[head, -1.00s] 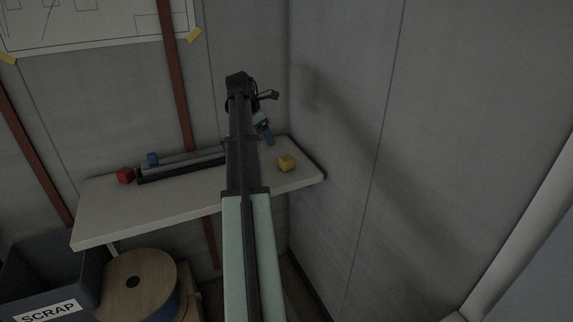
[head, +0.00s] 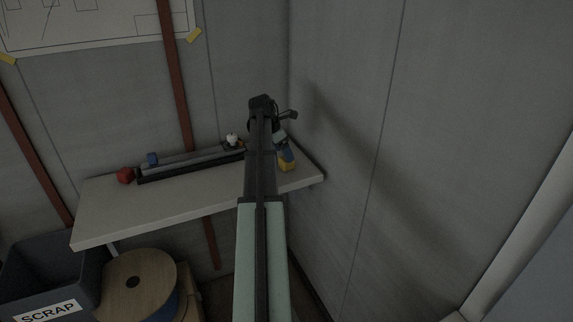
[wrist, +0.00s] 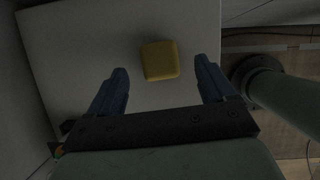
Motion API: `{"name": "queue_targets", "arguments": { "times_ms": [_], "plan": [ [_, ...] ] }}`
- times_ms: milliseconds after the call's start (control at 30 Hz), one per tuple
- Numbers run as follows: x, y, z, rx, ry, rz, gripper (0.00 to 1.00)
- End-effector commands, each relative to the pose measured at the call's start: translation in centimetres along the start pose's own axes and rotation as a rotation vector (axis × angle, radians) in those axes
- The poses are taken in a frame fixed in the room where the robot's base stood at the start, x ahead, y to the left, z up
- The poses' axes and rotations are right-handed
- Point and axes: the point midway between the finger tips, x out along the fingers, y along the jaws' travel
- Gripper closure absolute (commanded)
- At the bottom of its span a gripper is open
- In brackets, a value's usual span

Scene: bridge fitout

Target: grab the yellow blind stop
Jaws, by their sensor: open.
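The yellow blind stop (head: 287,167) is a small rounded block near the right end of the white shelf (head: 110,213). My gripper (head: 287,155) is just above it in the head view and partly covers it. In the wrist view the yellow block (wrist: 160,61) lies on the shelf, a little beyond the fingertips and between their lines. My gripper (wrist: 162,76) is open and empty, with its two blue fingers apart on either side.
A red block (head: 125,175), a blue block (head: 152,158) and a dark rail (head: 190,168) stand on the shelf's left and back. A white-topped piece (head: 232,140) is near the rail's right end. Walls close in behind and right. A scrap bin (head: 40,270) and cable drum (head: 135,280) stand below.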

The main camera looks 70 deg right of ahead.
Motion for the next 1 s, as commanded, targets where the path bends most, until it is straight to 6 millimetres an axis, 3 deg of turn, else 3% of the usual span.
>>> {"name": "queue_targets", "arguments": {
  "times_ms": [500, 733, 1000],
  "plan": [
    [5.0, 0.0, -0.3, 0.002, 0.000, 0.001, 0.17],
    [5.1, 0.1, -0.3, 0.002, 0.000, 0.002, 0.17],
    [5.1, 0.1, -0.3, 0.002, 0.000, 0.002, 0.43]
  ]
}}
